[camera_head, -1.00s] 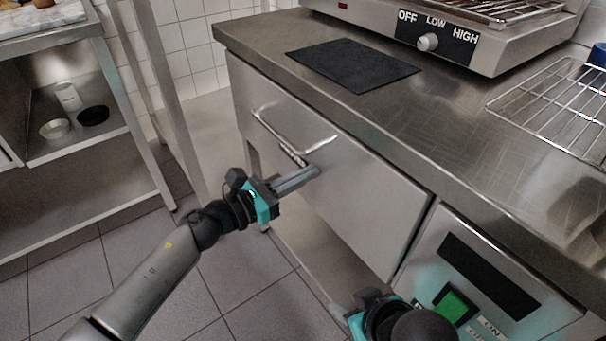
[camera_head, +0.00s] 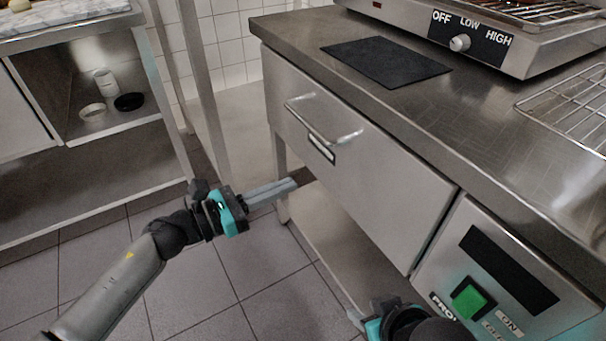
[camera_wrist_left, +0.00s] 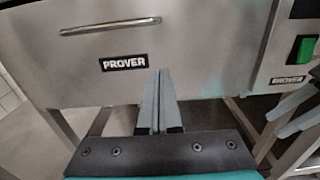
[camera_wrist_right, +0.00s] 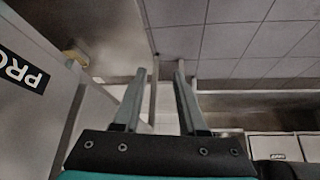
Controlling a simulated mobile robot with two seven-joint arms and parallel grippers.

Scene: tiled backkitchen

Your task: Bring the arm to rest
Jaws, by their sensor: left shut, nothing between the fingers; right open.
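My left gripper (camera_head: 296,184) is shut and empty in the head view, in front of and below the steel drawer (camera_head: 350,165) with its bar handle (camera_head: 322,122). In the left wrist view its closed fingers (camera_wrist_left: 158,76) point at the drawer front, just under the PROVER label (camera_wrist_left: 125,63). My right gripper (camera_head: 358,314) shows only in part at the bottom of the head view, below the control panel. In the right wrist view its two fingers (camera_wrist_right: 160,72) stand apart with nothing between them.
The steel counter holds a black mat (camera_head: 386,62), a grill (camera_head: 490,30) and a wire rack (camera_head: 575,105). A panel with a green switch (camera_head: 468,301) is beside the drawer. A shelf unit (camera_head: 90,200) stands at left. The tiled floor between is clear.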

